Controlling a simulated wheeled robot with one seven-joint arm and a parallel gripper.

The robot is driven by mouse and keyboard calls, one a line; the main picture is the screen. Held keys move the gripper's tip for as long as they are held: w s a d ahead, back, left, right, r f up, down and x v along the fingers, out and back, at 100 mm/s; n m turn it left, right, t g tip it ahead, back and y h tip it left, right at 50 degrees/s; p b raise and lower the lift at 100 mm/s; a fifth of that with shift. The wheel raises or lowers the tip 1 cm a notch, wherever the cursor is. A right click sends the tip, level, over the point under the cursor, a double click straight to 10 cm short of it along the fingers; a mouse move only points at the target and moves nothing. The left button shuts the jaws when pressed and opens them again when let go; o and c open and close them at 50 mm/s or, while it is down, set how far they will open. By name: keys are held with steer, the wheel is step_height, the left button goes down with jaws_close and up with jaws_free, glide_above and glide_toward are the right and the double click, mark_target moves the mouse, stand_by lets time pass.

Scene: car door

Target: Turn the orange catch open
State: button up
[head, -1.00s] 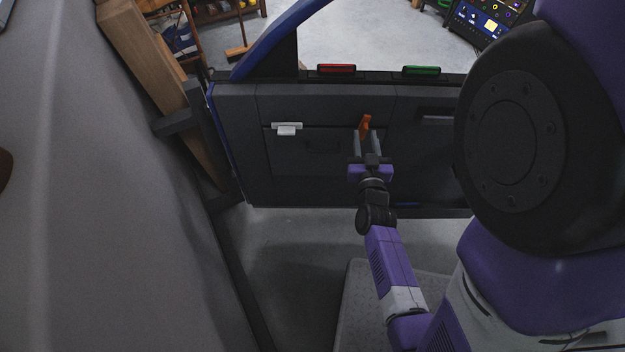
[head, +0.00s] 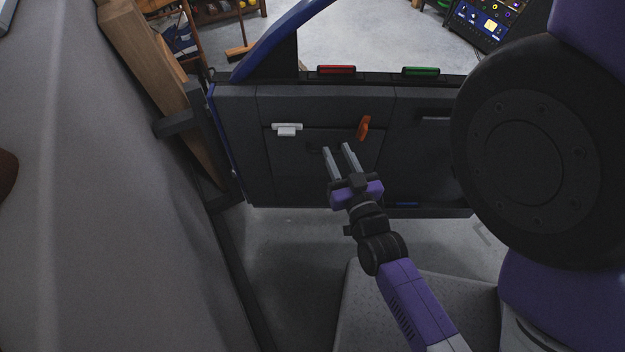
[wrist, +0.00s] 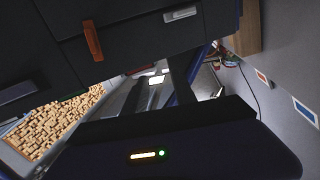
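The orange catch (head: 363,128) is on the dark door panel (head: 260,105), right of a white handle (head: 287,129). It stands nearly upright, with its top leaning a little right in the head view. It also shows in the wrist view (wrist: 93,41), clear of the fingers. My gripper (head: 338,149) is open and empty, with a gap between its two fingers. It is below and left of the catch, apart from it, in front of the lower panel. I cannot tell how far its tips are from the panel.
A red block (head: 337,70) and a green block (head: 421,71) are on the door's top edge. A recessed grey handle (head: 436,118) is to the right. A wooden post (head: 150,75) stands left of the door. Open floor lies below the door.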

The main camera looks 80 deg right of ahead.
steer(key=w+a+r+n+t+y, duration=0.1)
steer(key=a+r+n+t+y, duration=0.1)
steer(key=a, duration=0.4)
steer(key=w+a+r+n+t+y+p, duration=0.1)
steer(key=w+a+r+n+t+y, duration=0.1)
steer(key=a, duration=0.4)
steer(key=shift+w+r+y, duration=0.2)
steer(key=shift+r+y, duration=0.3)
steer(key=shift+r, duration=0.15)
